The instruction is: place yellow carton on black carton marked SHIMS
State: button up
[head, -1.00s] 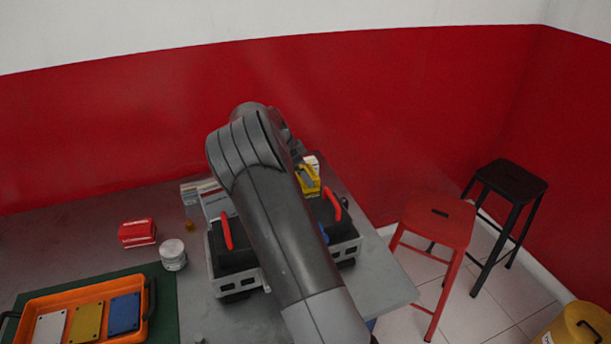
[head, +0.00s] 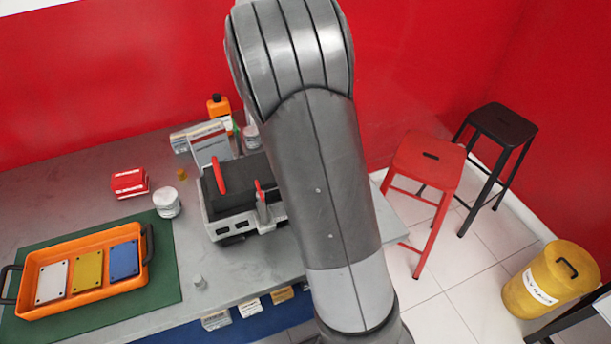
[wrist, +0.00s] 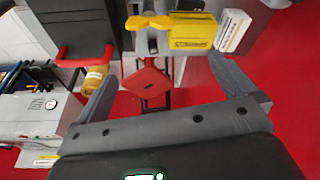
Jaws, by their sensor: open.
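A yellow carton (wrist: 192,31) with a dark label band shows at the top of the wrist view, beside a yellow lever-like part. My gripper (wrist: 163,68) is open, its two fingers wide apart with nothing between them. The yellow carton is beyond the fingertips and apart from them. In the head view my arm hides the gripper and the yellow carton. I cannot make out a black carton marked SHIMS in either view.
A black-topped engine trainer (head: 233,185) with red handles stands on the grey bench (head: 240,271). A white carton (wrist: 232,31) stands beside the yellow one. An orange tray (head: 32,266), a red carton (head: 130,183) and a white tub (head: 167,202) lie left. A red stool (head: 428,160) stands right.

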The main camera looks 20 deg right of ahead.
jog(key=s+a+r+n+t+y, duration=0.15)
jog(key=s+r+n, duration=0.25)
jog(key=s, duration=0.5)
jog(key=s+a+r+n+t+y, duration=0.1)
jog(key=s+a+r+n, duration=0.25)
jog(key=s, duration=0.65)
jog(key=s+a+f+n+t, duration=0.1)
jog(key=s+a+n, duration=0.1)
jog(key=s, duration=0.6)
jog(key=s+a+f+n+t, duration=0.1)
jog(key=s+a+f+n, duration=0.1)
jog(key=s+n, duration=0.3)
jog(key=s, duration=0.3)
